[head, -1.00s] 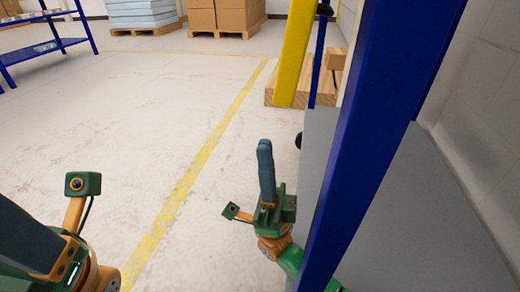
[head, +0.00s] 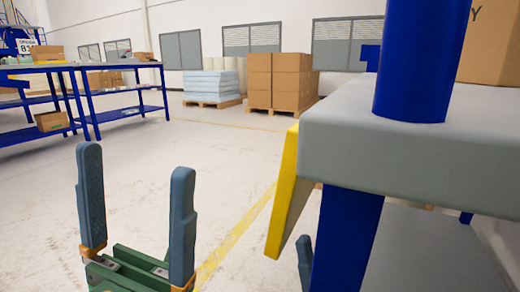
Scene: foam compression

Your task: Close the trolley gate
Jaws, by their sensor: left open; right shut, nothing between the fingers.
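The trolley, as I take it, fills the right side of the head view, with a thick grey shelf (head: 420,140) and blue posts (head: 345,235). A yellow panel (head: 284,195), possibly its gate, stands edge-on along the shelf's left end; its far side is hidden. My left gripper (head: 137,165) is open and empty, fingers pointing up, left of the yellow panel and apart from it. My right gripper (head: 304,262) shows only as a dark fingertip below the yellow panel, beside the blue post. It is shut and the rest is hidden.
A cardboard box (head: 488,45) sits on the grey shelf. Blue workbenches (head: 125,95) stand at the far left. Stacked cartons (head: 278,80) and a pale blue stack (head: 212,85) stand on pallets at the back. The floor between is clear, with a yellow line (head: 240,235).

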